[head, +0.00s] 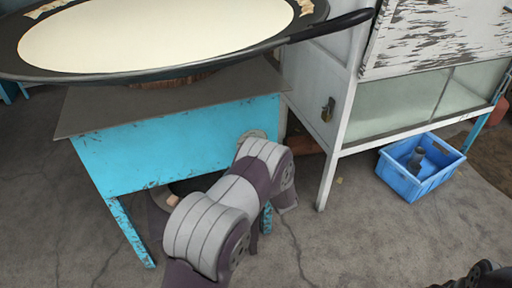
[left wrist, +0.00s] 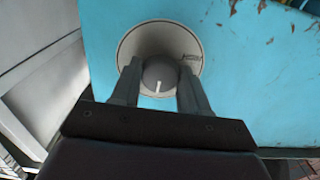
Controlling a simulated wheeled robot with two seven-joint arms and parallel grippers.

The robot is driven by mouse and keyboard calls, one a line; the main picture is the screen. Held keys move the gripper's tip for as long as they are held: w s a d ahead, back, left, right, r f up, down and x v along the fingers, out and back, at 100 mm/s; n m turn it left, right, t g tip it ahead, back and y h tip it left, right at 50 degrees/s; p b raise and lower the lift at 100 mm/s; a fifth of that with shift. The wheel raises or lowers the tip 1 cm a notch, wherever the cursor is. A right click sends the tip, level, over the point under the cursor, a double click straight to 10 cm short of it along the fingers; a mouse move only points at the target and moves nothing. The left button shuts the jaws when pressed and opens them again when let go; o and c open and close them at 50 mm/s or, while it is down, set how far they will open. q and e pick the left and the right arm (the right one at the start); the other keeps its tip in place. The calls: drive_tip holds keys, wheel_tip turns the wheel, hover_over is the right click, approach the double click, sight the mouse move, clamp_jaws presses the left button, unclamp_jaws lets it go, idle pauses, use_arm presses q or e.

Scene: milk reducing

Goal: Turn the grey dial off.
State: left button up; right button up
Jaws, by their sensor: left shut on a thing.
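The grey dial (left wrist: 160,74) sits on a round pale plate (left wrist: 133,43) on the front of the blue stove stand. A white mark on the dial points down in the left wrist view. My left gripper (left wrist: 158,82) is shut on the dial, one finger on each side. In the head view the plate's edge (head: 254,134) shows above my left arm, which hides the dial and the gripper. The blue stand (head: 180,150) carries a wide black pan (head: 290,38) of white milk (head: 150,32). My right gripper is not clearly in view; dark parts show at the bottom right corner.
A worn white cabinet (head: 345,110) with glass panels stands to the right of the stand. A blue crate (head: 410,187) with a dark object inside is on the floor beneath it. The pan's handle juts out right. Concrete floor in front is clear.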

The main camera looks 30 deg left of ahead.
idle(0.3)
use_arm(q)
drive_tip(key=o, duration=1.1)
drive_tip(key=shift+c, duration=0.2)
drive_tip(key=shift+d, duration=0.1)
drive_tip(key=p+v, duration=0.3)
drive_tip(key=v, duration=0.9)
drive_tip(key=shift+s+p, duration=0.3)
drive_tip(key=shift+p, duration=0.1)
drive_tip(key=shift+d, duration=0.1)
